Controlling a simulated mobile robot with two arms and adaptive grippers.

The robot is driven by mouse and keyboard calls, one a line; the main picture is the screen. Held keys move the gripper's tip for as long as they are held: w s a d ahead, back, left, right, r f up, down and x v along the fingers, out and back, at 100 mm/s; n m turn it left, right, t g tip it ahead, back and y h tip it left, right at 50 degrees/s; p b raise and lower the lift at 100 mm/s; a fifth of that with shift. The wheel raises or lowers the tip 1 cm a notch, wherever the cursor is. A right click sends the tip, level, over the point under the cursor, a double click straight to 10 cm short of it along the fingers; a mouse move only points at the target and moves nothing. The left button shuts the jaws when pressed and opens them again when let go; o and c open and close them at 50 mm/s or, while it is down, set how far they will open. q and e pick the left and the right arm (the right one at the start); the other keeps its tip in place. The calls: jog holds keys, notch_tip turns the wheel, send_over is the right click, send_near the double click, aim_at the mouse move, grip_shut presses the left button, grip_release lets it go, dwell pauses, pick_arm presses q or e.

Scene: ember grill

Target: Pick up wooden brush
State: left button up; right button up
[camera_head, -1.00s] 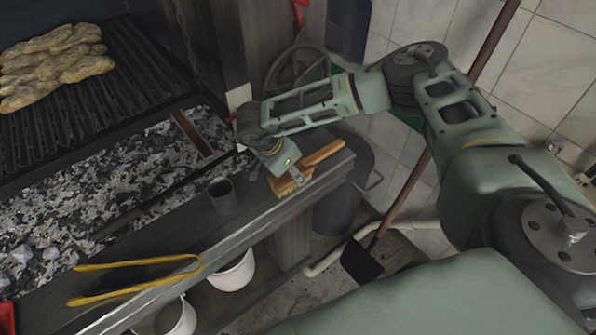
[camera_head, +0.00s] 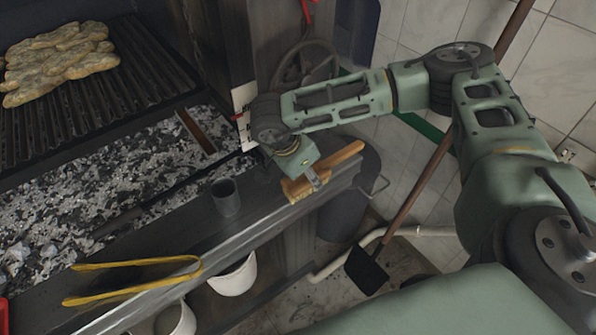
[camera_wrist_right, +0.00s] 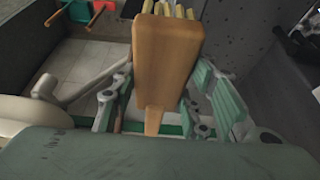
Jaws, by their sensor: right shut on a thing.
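The wooden brush (camera_head: 343,155) is at the right end of the grill's front ledge, with its brown handle pointing up and right and its pale bristles at the lower left. My right gripper (camera_head: 316,178) is shut on it near the brush head. In the right wrist view the brush's wooden block (camera_wrist_right: 166,50) lies between the two green fingers of this gripper (camera_wrist_right: 165,95), with bristles at the top edge. I cannot tell whether the bristles still touch the ledge. My left gripper is not in view.
A dark cup (camera_head: 226,197) stands on the ledge (camera_head: 190,235) left of the brush. Yellow tongs (camera_head: 135,265) lie further left. Behind are ash and coals (camera_head: 120,180) and a grate (camera_head: 90,95) with bread-like pieces (camera_head: 55,62). White buckets (camera_head: 234,275) stand below; a long-handled shovel (camera_head: 366,270) leans at right.

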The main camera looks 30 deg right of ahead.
jog(key=s+d+b, duration=0.1)
jog(key=s+b, duration=0.2)
jog(key=s, duration=1)
jog(key=shift+s, duration=0.4)
